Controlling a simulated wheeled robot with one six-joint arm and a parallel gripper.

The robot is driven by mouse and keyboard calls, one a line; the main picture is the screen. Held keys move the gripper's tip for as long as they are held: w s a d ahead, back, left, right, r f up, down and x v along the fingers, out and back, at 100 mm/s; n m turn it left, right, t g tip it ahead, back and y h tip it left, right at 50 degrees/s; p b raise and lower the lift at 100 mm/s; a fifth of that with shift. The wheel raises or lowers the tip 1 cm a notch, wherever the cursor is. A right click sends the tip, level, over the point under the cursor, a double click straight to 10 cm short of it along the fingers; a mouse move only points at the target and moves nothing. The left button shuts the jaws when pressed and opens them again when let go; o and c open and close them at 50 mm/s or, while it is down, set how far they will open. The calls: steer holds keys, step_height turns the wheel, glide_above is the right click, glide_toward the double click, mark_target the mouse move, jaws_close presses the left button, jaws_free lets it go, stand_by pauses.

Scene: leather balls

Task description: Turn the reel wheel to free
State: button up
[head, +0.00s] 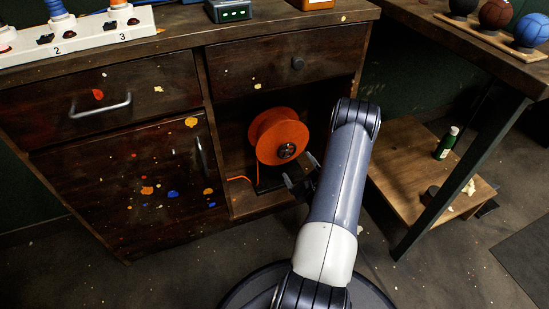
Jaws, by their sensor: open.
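An orange reel wheel (277,133) stands upright in the open compartment of the dark wooden cabinet, below a drawer. Its dark hub (286,151) faces out toward the lower right. An orange cord (240,179) shows at the lower left of the reel, near the compartment floor. My gripper (297,186) is open just below and right of the reel, near the compartment's front edge. It looks apart from the wheel, though its depth is hard to judge. My arm hides the right side of the compartment.
The cabinet door (140,186) with a handle is shut left of the compartment. A drawer (288,60) sits above it. At right, a low wooden shelf (405,190) holds a green bottle (447,143), beside a dark table leg (460,180).

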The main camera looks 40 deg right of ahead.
mark_target(287, 151)
steer(key=shift+m, duration=0.3)
steer(key=b+x, duration=0.1)
steer(key=x, duration=0.2)
steer(key=b+x, duration=0.1)
steer(key=x, duration=0.3)
steer(key=b+x, duration=0.1)
steer(key=x, duration=0.2)
steer(key=shift+w+f+b, duration=0.35)
steer(key=shift+f, duration=0.05)
steer(key=c, duration=1)
steer(key=shift+n, duration=0.4)
